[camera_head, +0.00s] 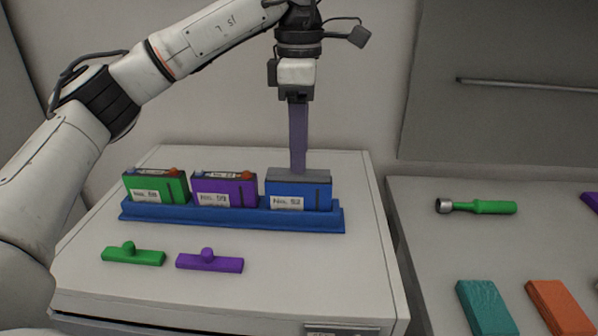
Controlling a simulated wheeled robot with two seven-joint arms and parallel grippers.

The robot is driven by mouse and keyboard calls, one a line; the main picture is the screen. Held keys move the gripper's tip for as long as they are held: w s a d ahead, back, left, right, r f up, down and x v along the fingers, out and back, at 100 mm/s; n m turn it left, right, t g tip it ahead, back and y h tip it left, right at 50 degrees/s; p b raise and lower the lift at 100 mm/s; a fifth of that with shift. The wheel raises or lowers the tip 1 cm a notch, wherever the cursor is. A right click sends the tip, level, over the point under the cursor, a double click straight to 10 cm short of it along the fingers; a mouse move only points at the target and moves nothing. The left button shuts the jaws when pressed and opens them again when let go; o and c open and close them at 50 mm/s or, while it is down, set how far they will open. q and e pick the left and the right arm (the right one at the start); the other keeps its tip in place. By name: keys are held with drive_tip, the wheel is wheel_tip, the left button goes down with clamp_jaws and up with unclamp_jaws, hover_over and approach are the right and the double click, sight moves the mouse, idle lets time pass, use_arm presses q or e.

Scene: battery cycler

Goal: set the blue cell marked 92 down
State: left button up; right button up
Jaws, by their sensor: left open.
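The blue cell marked 92 (297,196) stands upright in the right-hand place of the long blue tray (230,219). A grey piece (299,176) covers its top, so its terminals are hidden. My left gripper (298,170) points straight down from above, and its long purple-grey finger part reaches this grey piece. The jaws are open; the far side of the cell is hidden. A green cell (155,188) and a purple cell (224,191) stand in the same tray to the left. My right gripper is out of view.
A green bar (134,255) and a purple bar (209,262), each with a knob, lie in front of the tray on the white cabinet top (300,265). On the right surface lie a green-handled tool (480,207), a teal block (484,307) and an orange block (560,307).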

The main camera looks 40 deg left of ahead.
use_arm(q)
wheel_tip(320, 180, up, 4)
drive_tip(key=shift+r+p, duration=0.1)
drive_tip(key=shift+p, duration=0.4)
